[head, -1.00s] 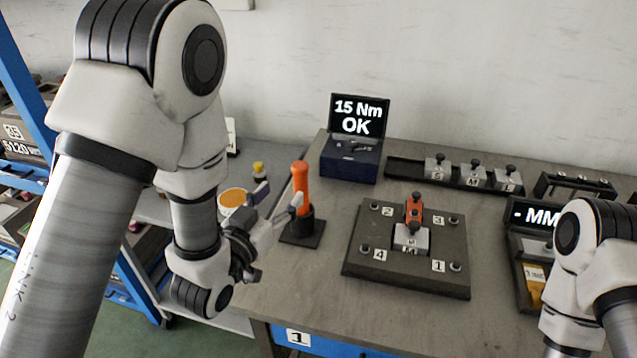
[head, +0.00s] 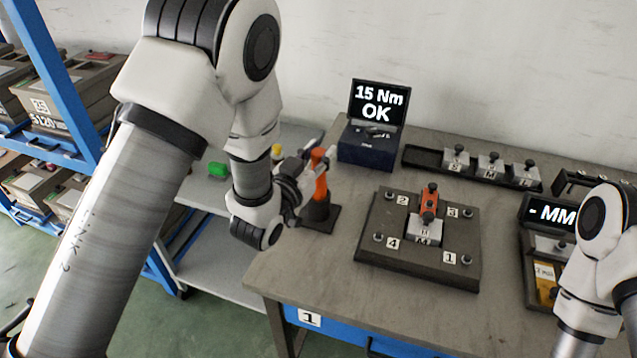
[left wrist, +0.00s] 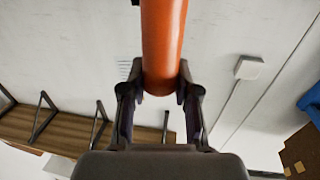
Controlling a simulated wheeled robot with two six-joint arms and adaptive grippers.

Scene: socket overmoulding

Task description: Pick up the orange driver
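The orange driver (head: 320,185) stands upright in a black holder (head: 322,217) at the table's left edge. My left gripper (head: 319,160) is at the upper part of the driver, with one finger on each side. In the left wrist view, the driver (left wrist: 163,45) runs between the two fingers (left wrist: 160,85), and both pads appear to touch it. The driver's lower end still seems to sit in the holder. My right arm shows at the right edge of the head view, but its gripper is out of view.
A fixture plate (head: 375,262) with a grey and orange part lies to the right of the driver. A screen reading "15 Nm OK" (head: 377,104) stands behind. A black tray of grey blocks (head: 425,158) is at the back. Blue shelving (head: 60,90) is at left.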

